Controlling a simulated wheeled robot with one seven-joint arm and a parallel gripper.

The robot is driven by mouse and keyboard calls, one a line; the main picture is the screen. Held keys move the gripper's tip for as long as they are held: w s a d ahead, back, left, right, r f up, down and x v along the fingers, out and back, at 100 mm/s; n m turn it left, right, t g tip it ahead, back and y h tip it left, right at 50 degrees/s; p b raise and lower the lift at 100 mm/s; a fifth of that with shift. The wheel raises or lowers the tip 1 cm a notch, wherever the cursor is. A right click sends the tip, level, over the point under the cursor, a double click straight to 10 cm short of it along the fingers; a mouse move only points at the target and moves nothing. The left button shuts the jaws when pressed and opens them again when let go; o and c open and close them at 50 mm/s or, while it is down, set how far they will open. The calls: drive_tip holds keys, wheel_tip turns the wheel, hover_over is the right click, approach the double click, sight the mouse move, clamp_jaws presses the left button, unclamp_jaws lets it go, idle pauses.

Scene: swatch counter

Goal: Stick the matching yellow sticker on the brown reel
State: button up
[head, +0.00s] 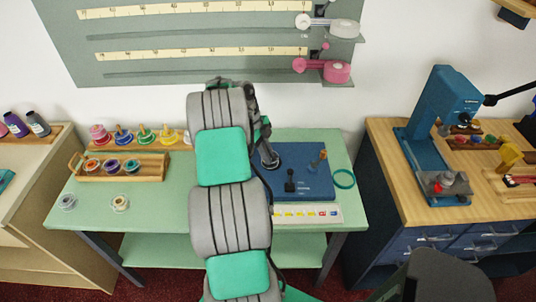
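A pale strip (308,214) lies at the front right of the green table, with small yellow stickers (287,213) on its left part and red and blue ones to the right. A small cream-and-brown reel (120,203) stands at the table's front left; it may be the brown reel, but its colour is hard to tell. A grey-blue reel (67,202) stands left of it. My arm rises through the middle and bends over the table. My gripper (268,157) is mostly hidden by it, near the blue board's left edge. Its fingers are too unclear to read.
A blue board (300,185) carries a black lever (290,181) and an orange-brown post (318,161). A teal ring (344,178) lies right of it. A wooden tray (153,174) of reels stands at left, coloured spools (122,136) behind. The table's front left is mostly clear.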

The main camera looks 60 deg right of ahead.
drive_tip(key=o, duration=0.5)
drive_tip(key=shift+a+f, duration=0.1)
idle(0.3)
wheel_tip(320, 180, up, 7)
drive_tip(key=p, duration=0.4)
drive_tip(key=shift+s+p, duration=0.1)
drive_tip(key=shift+p, duration=0.25)
